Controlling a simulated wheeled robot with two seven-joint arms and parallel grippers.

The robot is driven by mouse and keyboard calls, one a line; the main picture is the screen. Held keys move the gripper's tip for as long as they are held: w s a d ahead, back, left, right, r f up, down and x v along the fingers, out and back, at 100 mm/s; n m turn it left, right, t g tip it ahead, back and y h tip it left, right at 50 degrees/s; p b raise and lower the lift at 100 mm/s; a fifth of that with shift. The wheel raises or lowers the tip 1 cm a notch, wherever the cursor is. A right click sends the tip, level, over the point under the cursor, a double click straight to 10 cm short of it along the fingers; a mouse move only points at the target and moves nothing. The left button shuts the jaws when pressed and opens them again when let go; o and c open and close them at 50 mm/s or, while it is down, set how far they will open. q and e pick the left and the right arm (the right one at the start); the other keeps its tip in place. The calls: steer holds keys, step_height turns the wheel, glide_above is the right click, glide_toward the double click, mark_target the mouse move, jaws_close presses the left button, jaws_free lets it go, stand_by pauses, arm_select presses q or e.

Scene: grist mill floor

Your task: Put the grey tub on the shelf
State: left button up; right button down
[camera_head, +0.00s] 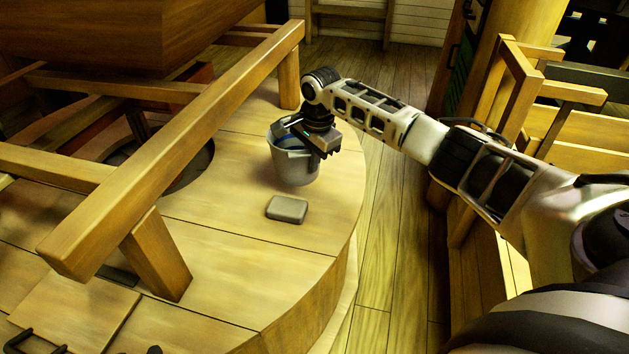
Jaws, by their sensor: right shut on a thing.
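The grey tub (292,168) is at the right part of the round wooden millstone casing, with a bluish inside showing at its rim. My right gripper (318,150) is over the tub's rim and shut on it, with the wrist above. The gripper hides part of the tub's top and right side. I cannot tell whether the tub's base touches the wood or is slightly raised. My left gripper is not in view. I cannot make out a shelf for certain.
A small grey block (287,209) lies on the casing just in front of the tub. A wooden beam frame (180,150) stands over the casing to the left. A wooden post and rails (520,90) stand at right. Plank floor (392,220) is clear between.

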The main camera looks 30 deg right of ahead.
mark_target(315, 175)
steer(key=shift+w+d+f, duration=0.3)
steer(key=shift+d+f, duration=0.1)
steer(key=shift+f, duration=0.2)
steer(key=shift+d+f+b, duration=0.25)
steer(key=shift+f+b, duration=0.05)
steer(key=shift+b, duration=0.1)
step_height(315, 175, down, 2)
steer(key=shift+f+b, duration=0.2)
steer(key=shift+b, duration=0.3)
steer(key=shift+f, duration=0.35)
steer(key=shift+r, duration=0.1)
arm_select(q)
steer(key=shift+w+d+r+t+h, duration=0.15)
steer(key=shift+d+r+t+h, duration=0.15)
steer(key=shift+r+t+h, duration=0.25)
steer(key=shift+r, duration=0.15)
arm_select(e)
steer(key=c, duration=1.6)
jaws_free()
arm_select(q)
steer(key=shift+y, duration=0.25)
